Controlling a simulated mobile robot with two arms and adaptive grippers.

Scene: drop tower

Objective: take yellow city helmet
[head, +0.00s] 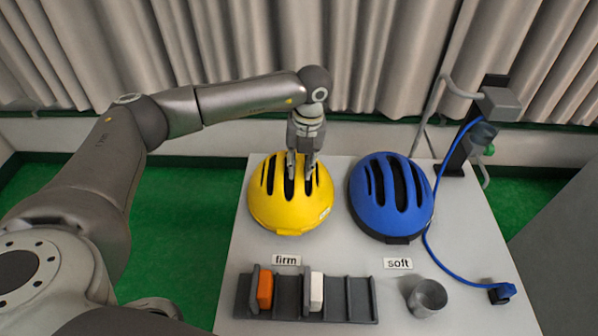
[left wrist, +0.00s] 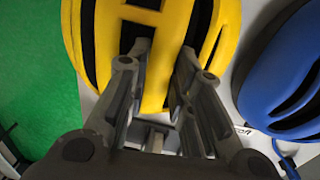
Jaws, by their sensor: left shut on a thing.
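The yellow helmet (head: 289,208) sits on the left part of the grey table (head: 340,256), behind the "firm" label. My left gripper (head: 300,176) reaches down onto the top of the helmet from the back. Its fingers are at the helmet's vent slots, shut on the shell between them. In the left wrist view the yellow helmet (left wrist: 165,92) fills the upper middle, with the fingers of my left gripper (left wrist: 162,75) on either side of a yellow rib. I cannot tell whether the helmet is lifted off the table. My right gripper is not in view.
A blue helmet (head: 391,205) sits close to the right, behind the "soft" label (head: 398,264). In front stand a dark rack (head: 345,298) with an orange block (head: 265,289) and a white block (head: 316,291), and a grey cup (head: 427,298). A blue cable (head: 441,254) runs along the right side.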

